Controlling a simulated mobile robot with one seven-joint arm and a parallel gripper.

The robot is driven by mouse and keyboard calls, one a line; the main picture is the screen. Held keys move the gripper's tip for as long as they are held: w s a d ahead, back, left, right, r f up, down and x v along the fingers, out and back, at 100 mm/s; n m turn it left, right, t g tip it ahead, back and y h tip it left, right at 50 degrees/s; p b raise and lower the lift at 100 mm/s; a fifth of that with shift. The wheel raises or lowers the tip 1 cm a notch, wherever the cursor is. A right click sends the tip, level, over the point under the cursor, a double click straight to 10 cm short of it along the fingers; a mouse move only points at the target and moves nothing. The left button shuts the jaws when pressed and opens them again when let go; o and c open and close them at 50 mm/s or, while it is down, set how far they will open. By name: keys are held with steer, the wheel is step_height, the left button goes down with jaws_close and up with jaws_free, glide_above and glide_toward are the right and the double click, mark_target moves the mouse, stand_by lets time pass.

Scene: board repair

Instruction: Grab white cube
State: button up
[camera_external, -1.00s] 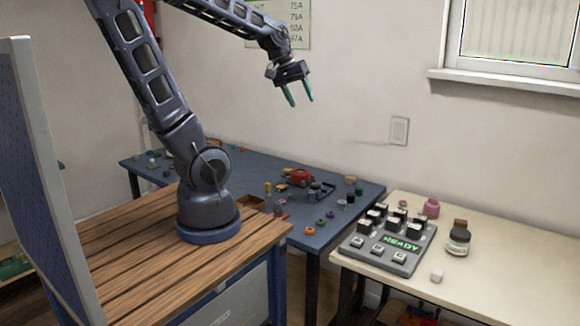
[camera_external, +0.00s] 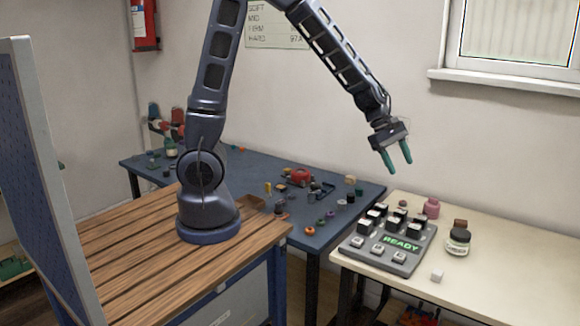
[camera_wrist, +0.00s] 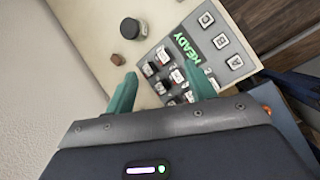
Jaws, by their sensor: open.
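The small white cube (camera_external: 437,276) sits on the cream table in front of the grey board (camera_external: 385,262), near the board's right front corner. I cannot make the cube out in the wrist view. My gripper (camera_external: 398,168) is open and empty, in the air above and behind the board, well apart from the cube. In the wrist view my gripper's green fingers (camera_wrist: 162,88) are spread, with the board (camera_wrist: 215,22) and its lit READY display beyond them.
The blue table (camera_external: 250,176) holds several small parts. The cream table's right side (camera_external: 520,262) is clear.

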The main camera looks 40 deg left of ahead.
steer(key=s+d+f+n, duration=0.3)
steer(key=s+d+f, duration=0.1)
steer(key=d+f, duration=0.4)
steer(key=n+y, duration=0.1)
steer(key=n, duration=0.2)
glide_toward(437, 271)
steer(key=shift+g, duration=0.3)
steer(key=shift+w+x, duration=0.15)
steer(key=shift+x, duration=2.15)
steer(key=shift+w+x, duration=0.1)
steer(key=shift+x, duration=2.25)
steer(key=c, duration=1)
